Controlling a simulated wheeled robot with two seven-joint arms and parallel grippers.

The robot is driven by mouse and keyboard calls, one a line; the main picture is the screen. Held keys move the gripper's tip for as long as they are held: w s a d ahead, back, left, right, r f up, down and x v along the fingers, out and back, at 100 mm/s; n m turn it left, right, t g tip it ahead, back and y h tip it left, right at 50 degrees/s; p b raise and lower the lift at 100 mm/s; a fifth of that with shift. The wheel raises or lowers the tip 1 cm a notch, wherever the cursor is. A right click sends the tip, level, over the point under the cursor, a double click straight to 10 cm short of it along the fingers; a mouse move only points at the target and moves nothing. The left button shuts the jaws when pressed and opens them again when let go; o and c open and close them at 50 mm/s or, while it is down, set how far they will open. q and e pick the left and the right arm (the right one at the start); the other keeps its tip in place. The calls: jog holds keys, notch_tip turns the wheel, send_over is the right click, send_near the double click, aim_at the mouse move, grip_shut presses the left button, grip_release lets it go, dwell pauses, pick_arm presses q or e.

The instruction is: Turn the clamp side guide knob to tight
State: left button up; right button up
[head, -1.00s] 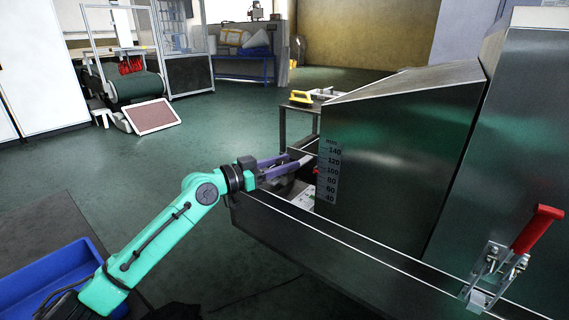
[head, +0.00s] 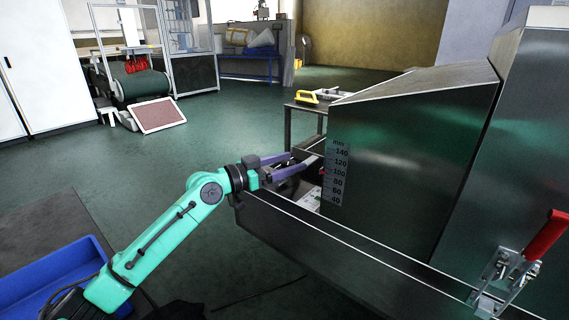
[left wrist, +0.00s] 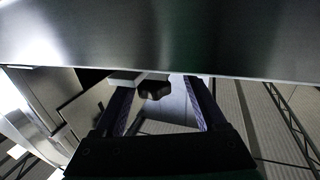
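A dark lobed knob (left wrist: 155,89), which looks like the side guide clamp knob, shows in the left wrist view below the edge of a steel panel. A pale flat piece (left wrist: 124,78) sits beside it. My left gripper (head: 301,166) reaches over the machine's side rail in the head view, near the scale plate. In the left wrist view its purple fingers (left wrist: 161,90) are spread, with the knob between them in the picture. I cannot tell whether they touch it. The knob cannot be made out in the head view. My right gripper is not in view.
The steel dryer housing (head: 410,160) with a millimetre scale plate (head: 337,172) stands right of the gripper. A long steel rail (head: 345,245) runs in front. A red-handled toggle clamp (head: 543,236) is at lower right. A blue bin (head: 50,273) lies at lower left.

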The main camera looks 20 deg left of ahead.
pick_arm(q)
jog(key=shift+s+a+f, duration=0.1)
jog(key=shift+f, duration=0.05)
jog(key=b+v, duration=0.4)
jog(key=v, duration=1)
jog(key=shift+a, duration=0.15)
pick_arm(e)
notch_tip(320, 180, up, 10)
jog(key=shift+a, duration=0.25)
